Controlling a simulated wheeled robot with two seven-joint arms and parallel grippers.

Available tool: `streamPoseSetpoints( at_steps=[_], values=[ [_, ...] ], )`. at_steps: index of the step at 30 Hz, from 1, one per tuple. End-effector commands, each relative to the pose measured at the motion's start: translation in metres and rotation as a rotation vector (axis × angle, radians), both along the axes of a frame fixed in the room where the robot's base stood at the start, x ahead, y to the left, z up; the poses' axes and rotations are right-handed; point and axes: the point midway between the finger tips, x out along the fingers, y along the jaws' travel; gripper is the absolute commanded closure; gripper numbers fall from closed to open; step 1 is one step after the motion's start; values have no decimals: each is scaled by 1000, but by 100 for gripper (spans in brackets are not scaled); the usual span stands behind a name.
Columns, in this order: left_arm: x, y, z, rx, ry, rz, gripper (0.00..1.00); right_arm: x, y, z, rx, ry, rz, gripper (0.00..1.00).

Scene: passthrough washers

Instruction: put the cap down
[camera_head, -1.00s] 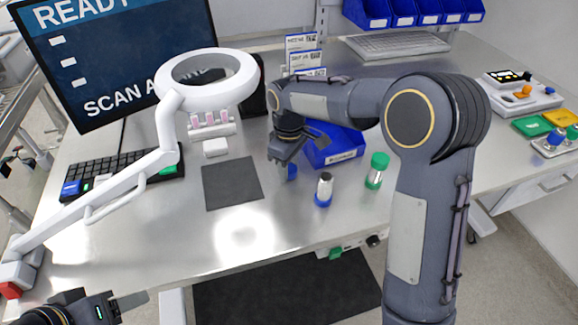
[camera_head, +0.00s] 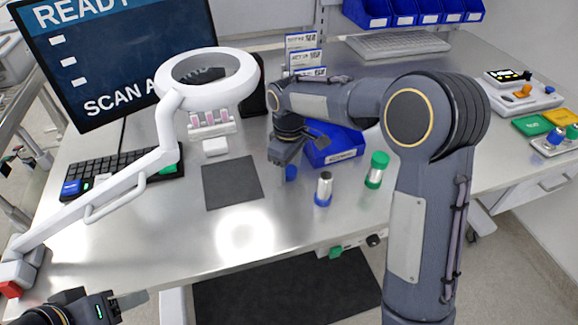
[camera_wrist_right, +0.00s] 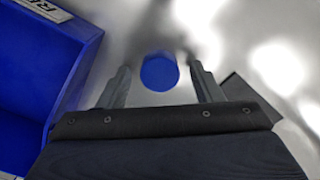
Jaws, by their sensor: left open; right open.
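The blue cap (camera_head: 291,173) rests on the metal table, just below my right gripper (camera_head: 284,166). In the right wrist view the cap (camera_wrist_right: 159,72) is a blue disc just beyond and between the two open fingertips of the right gripper (camera_wrist_right: 157,70), with a gap on each side. My left gripper (camera_head: 128,304) is at the bottom left, open and empty, away from the table's objects.
A blue bin (camera_head: 335,150) stands close behind the right gripper. A dark mat (camera_head: 232,183) lies left of the cap, and a white ring lamp arm (camera_head: 130,180) crosses the left side. The front table area is clear.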

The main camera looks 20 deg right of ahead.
Motion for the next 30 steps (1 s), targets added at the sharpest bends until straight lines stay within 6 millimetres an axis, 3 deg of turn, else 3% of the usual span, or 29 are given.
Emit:
streamPoseSetpoints(
  at_steps=[15, 19, 26, 30],
  values=[
    [0, 0, 4, 0, 0, 0, 45, 1, 1, 100, 2, -5, 1, 41],
    [0, 0, 5, 0, 0, 0, 45, 1, 0, 113, 1, -2, 0, 41],
    [0, 0, 5, 0, 0, 0, 45, -1, -2, 120, 5, -4, -6, 41],
    [0, 0, 5, 0, 0, 0, 45, -23, -21, 128, 58, -29, -75, 41]
  ],
)
